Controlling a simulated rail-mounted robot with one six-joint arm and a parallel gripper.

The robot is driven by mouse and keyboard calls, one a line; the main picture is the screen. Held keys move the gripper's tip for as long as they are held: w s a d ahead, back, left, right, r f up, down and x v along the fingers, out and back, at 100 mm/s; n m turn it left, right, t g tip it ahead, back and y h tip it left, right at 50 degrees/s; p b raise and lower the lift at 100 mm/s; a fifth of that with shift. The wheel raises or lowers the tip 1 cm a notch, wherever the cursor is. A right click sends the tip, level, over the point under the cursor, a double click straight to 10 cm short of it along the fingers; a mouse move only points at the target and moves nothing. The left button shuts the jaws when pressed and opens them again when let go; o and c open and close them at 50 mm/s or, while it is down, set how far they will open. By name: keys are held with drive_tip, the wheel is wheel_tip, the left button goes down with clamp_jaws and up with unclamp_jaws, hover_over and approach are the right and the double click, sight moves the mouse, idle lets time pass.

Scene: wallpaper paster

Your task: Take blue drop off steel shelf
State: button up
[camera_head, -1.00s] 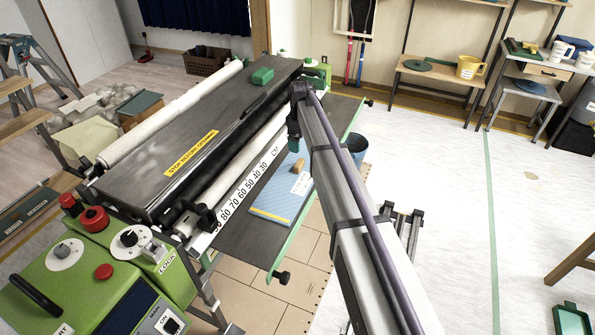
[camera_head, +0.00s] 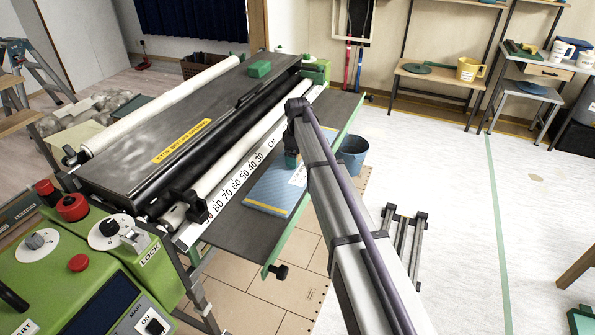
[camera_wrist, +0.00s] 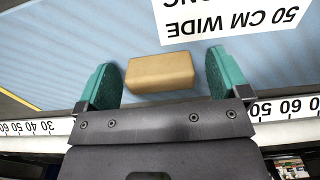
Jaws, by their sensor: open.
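The blue drop (camera_head: 262,198), a flat striped sheet, lies on the dark steel shelf (camera_head: 232,233) at the machine's front. In the wrist view, the blue drop (camera_wrist: 62,45) fills the upper part and bears a white "50 CM WIDE" label (camera_wrist: 235,18). A tan block (camera_wrist: 160,70) rests on it. My gripper (camera_wrist: 163,75) is open, with its green fingers on either side of the block and a gap at each side. In the head view my gripper (camera_head: 291,160) is over the drop; the block is hidden there.
A centimetre scale (camera_head: 235,182) runs along the shelf's back edge. Black and white rollers lie behind it. A green control box (camera_head: 85,270) stands at left, a blue bucket (camera_head: 352,153) beyond the shelf. Floor at right is mostly clear.

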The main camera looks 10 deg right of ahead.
drive_tip(key=c, duration=1.1)
drive_tip(key=shift+r, duration=0.1)
